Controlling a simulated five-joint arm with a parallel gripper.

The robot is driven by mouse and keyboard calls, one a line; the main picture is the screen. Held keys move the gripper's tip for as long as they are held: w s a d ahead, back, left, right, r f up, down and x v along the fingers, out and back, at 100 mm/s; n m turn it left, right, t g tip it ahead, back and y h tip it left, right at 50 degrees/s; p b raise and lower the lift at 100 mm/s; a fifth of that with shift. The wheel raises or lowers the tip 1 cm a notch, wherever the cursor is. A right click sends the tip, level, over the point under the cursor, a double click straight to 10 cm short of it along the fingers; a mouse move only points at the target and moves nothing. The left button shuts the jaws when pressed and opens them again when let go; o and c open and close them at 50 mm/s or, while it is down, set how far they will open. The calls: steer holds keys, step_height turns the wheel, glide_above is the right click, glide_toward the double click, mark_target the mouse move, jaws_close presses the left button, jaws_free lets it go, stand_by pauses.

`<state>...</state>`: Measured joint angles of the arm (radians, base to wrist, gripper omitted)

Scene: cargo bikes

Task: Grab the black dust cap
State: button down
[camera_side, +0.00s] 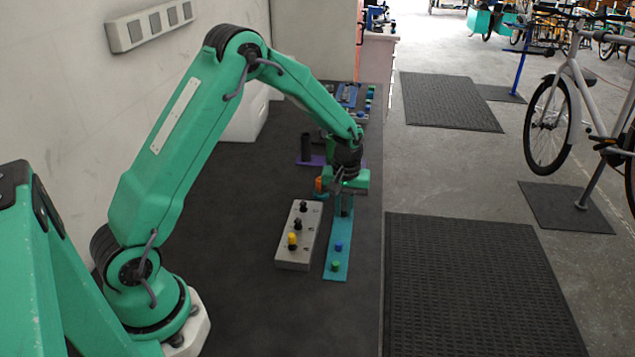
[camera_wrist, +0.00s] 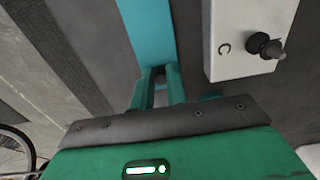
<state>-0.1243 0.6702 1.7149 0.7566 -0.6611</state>
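A black dust cap (camera_side: 303,206) stands at the far end of the grey block (camera_side: 284,254). My gripper (camera_side: 344,212) points down over the far part of the teal strip (camera_side: 337,256), right of the block. In the wrist view my gripper's two fingers (camera_wrist: 158,76) stand apart over the teal strip (camera_wrist: 148,30). A black piece on the grey block (camera_wrist: 265,45) shows to their right; I cannot tell which one. Whatever lies between the fingertips is unclear.
A blue cap (camera_side: 338,246) and a green cap (camera_side: 335,266) stand on the near part of the teal strip. A purple base with a dark cylinder (camera_side: 306,150) stands behind. The dark table (camera_side: 240,230) is clear left of the block; its right edge is close.

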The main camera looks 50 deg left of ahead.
mark_target(345, 211)
steer(key=shift+r, duration=0.15)
stand_by(0.3)
steer(key=shift+r, duration=0.5)
steer(key=r, duration=0.3)
steer(key=shift+d+r, duration=0.1)
steer(key=shift+d, duration=0.1)
steer(key=s+d+r, duration=0.4)
steer(key=d+r, duration=0.2)
steer(key=d, duration=0.4)
steer(key=shift+s+d+r, duration=0.15)
steer(key=shift+s+r, duration=0.1)
steer(key=shift+s, duration=0.15)
